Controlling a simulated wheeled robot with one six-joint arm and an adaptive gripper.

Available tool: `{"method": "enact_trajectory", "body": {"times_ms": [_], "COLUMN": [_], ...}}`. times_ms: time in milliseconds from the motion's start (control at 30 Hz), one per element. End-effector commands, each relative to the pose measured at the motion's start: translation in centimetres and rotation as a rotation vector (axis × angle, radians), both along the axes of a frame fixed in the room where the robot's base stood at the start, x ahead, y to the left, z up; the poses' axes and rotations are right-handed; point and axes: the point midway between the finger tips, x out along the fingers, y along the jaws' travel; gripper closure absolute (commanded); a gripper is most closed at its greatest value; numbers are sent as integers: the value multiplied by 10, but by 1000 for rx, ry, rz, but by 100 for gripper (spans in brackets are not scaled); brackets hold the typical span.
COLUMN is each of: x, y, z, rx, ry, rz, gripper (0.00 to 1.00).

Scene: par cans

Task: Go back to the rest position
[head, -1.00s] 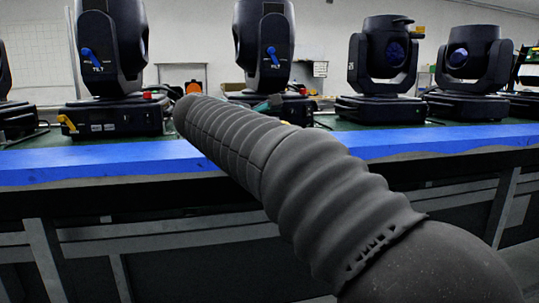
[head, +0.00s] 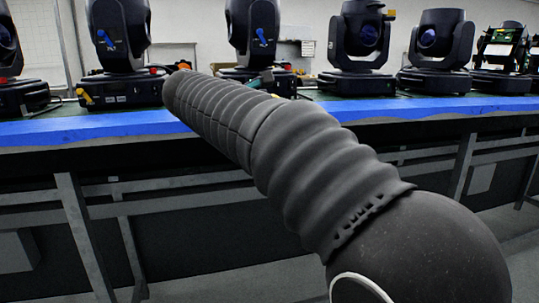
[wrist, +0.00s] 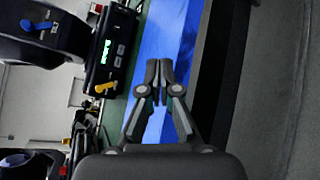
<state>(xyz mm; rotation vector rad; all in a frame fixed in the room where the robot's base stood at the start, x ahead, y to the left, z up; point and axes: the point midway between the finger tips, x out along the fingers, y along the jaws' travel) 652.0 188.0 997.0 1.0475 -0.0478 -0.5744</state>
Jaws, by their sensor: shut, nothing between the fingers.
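My gripper (wrist: 158,78) shows in the wrist view with its two fingers drawn together and nothing between them. It is in front of the blue edge strip (wrist: 181,30) of the bench, with the stage lights to its left in that picture. In the head view my dark ribbed arm reaches from the lower right up toward the bench and hides most of the gripper.
Black moving-head stage lights stand in a row on the bench, among them one at left (head: 118,38), one behind my arm (head: 253,35) and one to the right (head: 360,45). The blue strip (head: 80,129) runs along the bench front. Metal legs (head: 85,235) stand below; floor is clear at lower right.

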Motion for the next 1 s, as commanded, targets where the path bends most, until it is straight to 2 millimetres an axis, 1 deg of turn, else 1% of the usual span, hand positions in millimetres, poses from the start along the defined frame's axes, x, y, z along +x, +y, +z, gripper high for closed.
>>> {"method": "enact_trajectory", "body": {"times_ms": [33,167,267,367,467,567,667,767,800,867,900,967,1000], "x": [-3,-11,-18,-27,-39,-55,-77,-111,-127,-152,-168,-194,-211], "y": [-7,-16,-27,-43,-62,-83,-108,-137,-148,-162,-170,-180,-185], "z": [-2,-10,-18,-28,-39,-54,-73,-101,-113,-133,-146,-167,-180], "rx": [19,69,115,171,242,328,437,587,657,763,833,940,1010], "ry": [6,22,37,54,72,92,113,135,141,149,151,153,151], "rz": [-6,-14,-27,-46,-74,-112,-162,-239,-275,-335,-373,-437,-481], "gripper": [100,100,100,100,100,100,100,100,100,100,100,100,100]}}
